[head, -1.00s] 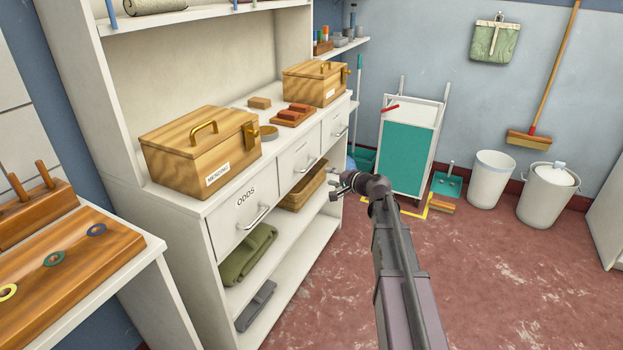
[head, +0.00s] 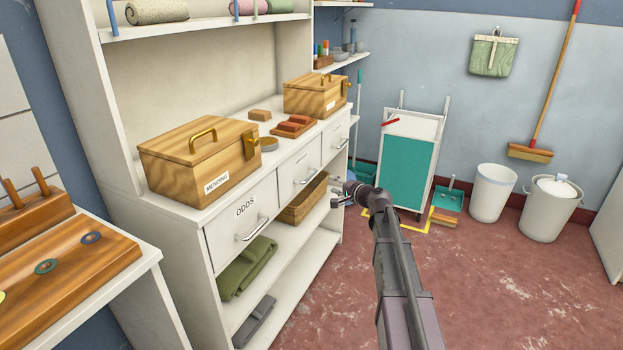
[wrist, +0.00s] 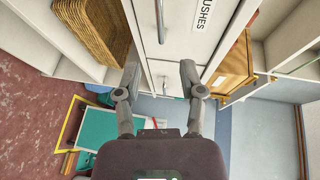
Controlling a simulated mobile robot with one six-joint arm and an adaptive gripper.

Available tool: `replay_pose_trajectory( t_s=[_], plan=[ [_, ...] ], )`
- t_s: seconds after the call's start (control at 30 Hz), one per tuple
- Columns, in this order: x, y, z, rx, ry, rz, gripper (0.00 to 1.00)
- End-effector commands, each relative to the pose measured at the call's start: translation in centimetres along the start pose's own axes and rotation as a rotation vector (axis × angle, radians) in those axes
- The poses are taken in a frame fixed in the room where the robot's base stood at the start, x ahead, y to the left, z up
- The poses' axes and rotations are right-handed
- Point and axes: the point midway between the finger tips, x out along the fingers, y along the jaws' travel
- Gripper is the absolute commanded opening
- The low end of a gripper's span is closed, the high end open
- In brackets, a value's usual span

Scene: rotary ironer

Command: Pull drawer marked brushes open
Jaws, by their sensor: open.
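The drawer marked brushes (wrist: 184,48) is in the wrist view, with part of its label (wrist: 205,12), reading "USHES", and its bar handle (wrist: 160,20) at the top edge. In the head view, it appears to be the middle drawer (head: 302,168) of the white cabinet, with its label not readable there; it looks shut. My gripper (head: 342,196) is in front of the cabinet, to the right of that drawer's handle (head: 307,176) and apart from it. The wrist view shows my gripper (wrist: 160,80) open and empty, fingers spread.
The ODDS drawer (head: 235,228) is nearer, and another drawer (head: 336,140) lies beyond. A wicker basket (head: 304,203) sits on the shelf below. A wooden mending box (head: 200,160) stands on the cabinet top.

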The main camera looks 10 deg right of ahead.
Motion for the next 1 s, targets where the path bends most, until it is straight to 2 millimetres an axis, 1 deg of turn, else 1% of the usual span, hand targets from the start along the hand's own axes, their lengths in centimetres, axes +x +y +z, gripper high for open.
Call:
replay_pose_trajectory(
  t_s=[0.6,0.7,0.9,1.0],
  plan=[
    [9.1,0.1,-0.1,-0.001,-0.001,0.001,0.51],
    [10.3,0.1,-0.1,-0.001,-0.001,0.001,0.51],
    [12.0,0.1,-0.1,0.0,0.0,0.0,0.51],
    [12.4,0.0,0.0,0.0,0.0,0.0,0.51]
  ],
)
